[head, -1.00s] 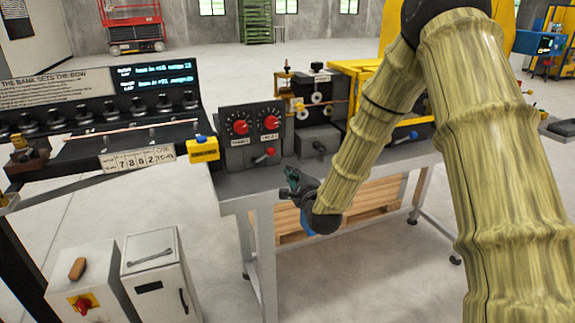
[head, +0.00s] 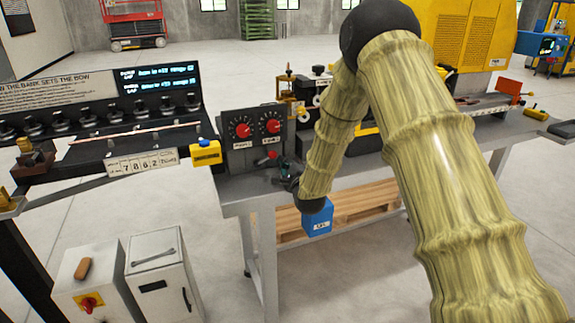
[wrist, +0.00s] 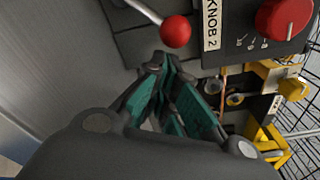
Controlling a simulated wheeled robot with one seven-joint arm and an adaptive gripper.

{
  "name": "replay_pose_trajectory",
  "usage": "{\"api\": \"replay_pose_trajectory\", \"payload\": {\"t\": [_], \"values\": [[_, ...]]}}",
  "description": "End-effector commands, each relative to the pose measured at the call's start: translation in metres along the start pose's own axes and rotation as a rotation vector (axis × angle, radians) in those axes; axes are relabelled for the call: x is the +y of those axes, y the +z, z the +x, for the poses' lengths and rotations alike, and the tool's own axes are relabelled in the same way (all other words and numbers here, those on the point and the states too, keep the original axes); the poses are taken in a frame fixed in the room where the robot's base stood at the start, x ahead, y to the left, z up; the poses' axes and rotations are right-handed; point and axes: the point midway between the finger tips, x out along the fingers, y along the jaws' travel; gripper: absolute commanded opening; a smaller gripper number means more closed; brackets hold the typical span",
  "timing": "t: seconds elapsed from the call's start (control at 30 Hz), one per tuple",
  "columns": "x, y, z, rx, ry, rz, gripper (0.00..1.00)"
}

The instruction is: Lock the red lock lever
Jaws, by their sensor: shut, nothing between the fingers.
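The red lock lever (head: 268,156) is on the lower front of the dark control box. In the wrist view it shows as a red ball (wrist: 176,31) on a thin metal rod that comes from the upper left. My gripper (head: 284,168) is just right of and below the lever in the head view. In the wrist view my gripper (wrist: 167,66) has its teal-padded fingers shut and empty. Their tips are just below the red ball in the picture; I cannot tell whether they touch it.
The control box (head: 229,157) carries two red knobs (head: 241,130) above the lever. One red knob (wrist: 285,17) and a KNOB 2 label (wrist: 211,24) are close in the wrist view. A yellow block (head: 205,153) sits left of the box. Yellow and black fixtures stand on the right.

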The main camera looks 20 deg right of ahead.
Motion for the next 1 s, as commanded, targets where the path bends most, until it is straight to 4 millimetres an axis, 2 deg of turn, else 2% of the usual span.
{"api": "replay_pose_trajectory", "payload": {"t": [1.0], "values": [[-0.013, -0.002, -0.005, 0.011, -0.017, -0.131, 0.0]]}}
